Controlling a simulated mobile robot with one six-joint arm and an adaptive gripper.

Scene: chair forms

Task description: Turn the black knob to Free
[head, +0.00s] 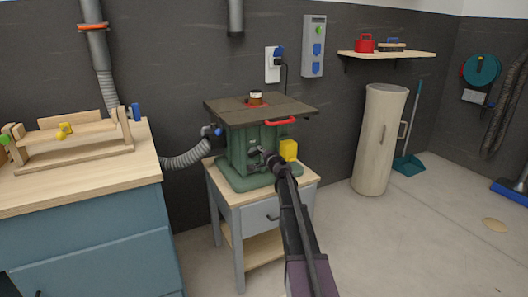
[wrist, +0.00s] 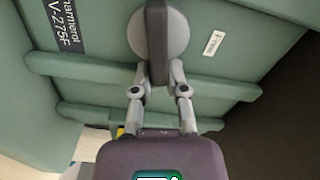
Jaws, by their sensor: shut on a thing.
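The black knob (wrist: 156,18) is a dark bar across a round grey disc (wrist: 178,36) on the green machine's face, in the wrist view. My gripper (wrist: 158,78) is shut on the knob, with one finger on each side of its near end. A small white label (wrist: 214,43), which seems to read Free, sits to the right of the disc, apart from it. The bar runs up and down in this view and does not point at the label. In the head view my gripper (head: 271,161) reaches the front of the green machine (head: 240,150) and mostly hides the knob.
The machine stands on a grey cabinet (head: 229,203) with a drawer. A workbench (head: 85,180) stands at left. The floor at right is mostly clear, before a beige cylinder (head: 376,150).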

